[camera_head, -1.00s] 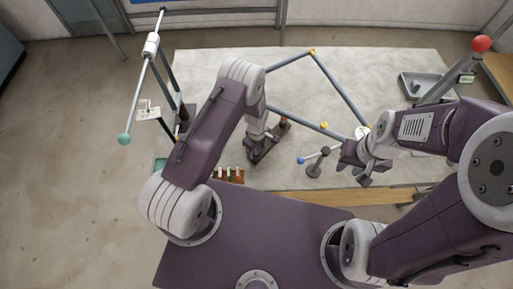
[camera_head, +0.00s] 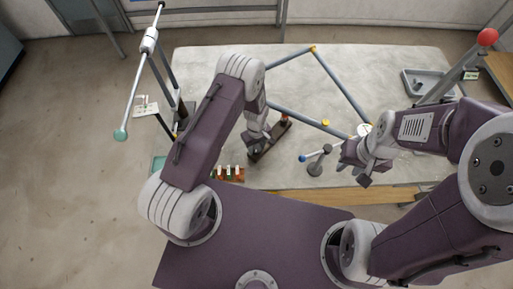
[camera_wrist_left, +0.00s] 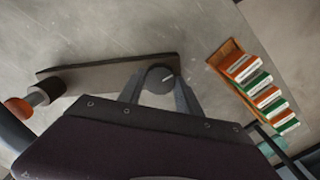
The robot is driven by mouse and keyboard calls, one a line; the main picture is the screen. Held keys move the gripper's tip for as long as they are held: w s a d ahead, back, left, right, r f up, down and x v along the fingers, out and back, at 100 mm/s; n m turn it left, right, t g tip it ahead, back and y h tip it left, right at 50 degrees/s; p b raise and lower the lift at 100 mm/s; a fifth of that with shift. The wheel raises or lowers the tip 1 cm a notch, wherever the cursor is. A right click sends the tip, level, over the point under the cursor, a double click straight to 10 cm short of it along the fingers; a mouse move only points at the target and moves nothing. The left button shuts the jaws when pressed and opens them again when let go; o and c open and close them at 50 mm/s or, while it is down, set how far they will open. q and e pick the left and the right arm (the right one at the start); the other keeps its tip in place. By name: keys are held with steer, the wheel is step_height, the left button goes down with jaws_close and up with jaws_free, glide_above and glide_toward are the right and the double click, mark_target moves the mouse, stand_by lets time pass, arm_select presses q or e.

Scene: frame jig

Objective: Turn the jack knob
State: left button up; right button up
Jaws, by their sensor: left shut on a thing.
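The jack (camera_head: 270,141) is a long dark plate on the table, with an orange-red capped post at one end. In the left wrist view the jack plate (camera_wrist_left: 110,72) runs across the middle, and the capped post (camera_wrist_left: 30,100) is at its left end. The jack knob (camera_wrist_left: 160,77) is dark and round with a small white mark on top. My left gripper (camera_head: 257,143) is shut on the knob, with one finger on each side of it in the left wrist view (camera_wrist_left: 160,92). My right gripper (camera_head: 356,169) appears open and empty over the table's front edge.
A grey post with a blue-tipped rod (camera_head: 313,155) stands left of my right gripper. A grey bar frame (camera_head: 342,83) lies behind. A rack of orange and green blocks (camera_wrist_left: 258,88) is near the jack. A grey tray (camera_head: 428,81) sits at the back right.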

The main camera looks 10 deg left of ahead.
arm_select(q)
steer(key=m+b, duration=0.2)
steer(key=m, duration=0.1)
steer(key=shift+f+m, duration=0.15)
steer(key=shift+m, duration=0.25)
steer(key=m+b, duration=0.1)
steer(key=m, duration=0.2)
steer(key=shift+m, duration=0.3)
steer(key=m+b, duration=0.1)
steer(key=m, duration=0.2)
steer(key=shift+m+b, duration=0.3)
steer(key=shift+b, duration=0.1)
steer(key=m+b, duration=0.1)
steer(key=m, duration=0.3)
steer(key=shift+m, duration=0.3)
steer(key=m+b, duration=0.1)
steer(key=m, duration=0.4)
steer(key=shift+b, duration=0.3)
steer(key=m, duration=0.3)
steer(key=m+b, duration=0.1)
steer(key=m, duration=0.1)
steer(key=shift+r+m, duration=0.2)
steer(key=shift+m, duration=0.2)
steer(key=shift+w, duration=0.1)
